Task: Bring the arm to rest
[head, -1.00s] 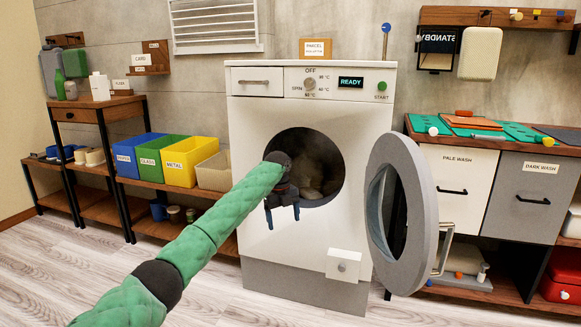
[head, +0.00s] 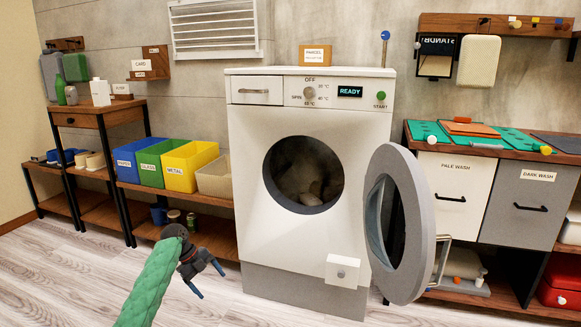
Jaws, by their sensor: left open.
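My left gripper (head: 209,283) is low in the head view, left of the washing machine (head: 256,230). Its two blue fingers are apart and hold nothing. My green left arm comes up from the bottom edge. The washing machine's round door (head: 418,220) stands wide open to the right. Pale laundry (head: 308,178) lies inside the dark drum. The display (head: 350,91) reads READY. My right gripper is not in the view.
Blue, green and yellow sorting bins (head: 190,167) stand on a low shelf at left, beside a beige bin (head: 214,178). Pale and dark wash cabinets (head: 457,190) are at right. The floor (head: 70,280) at lower left is clear.

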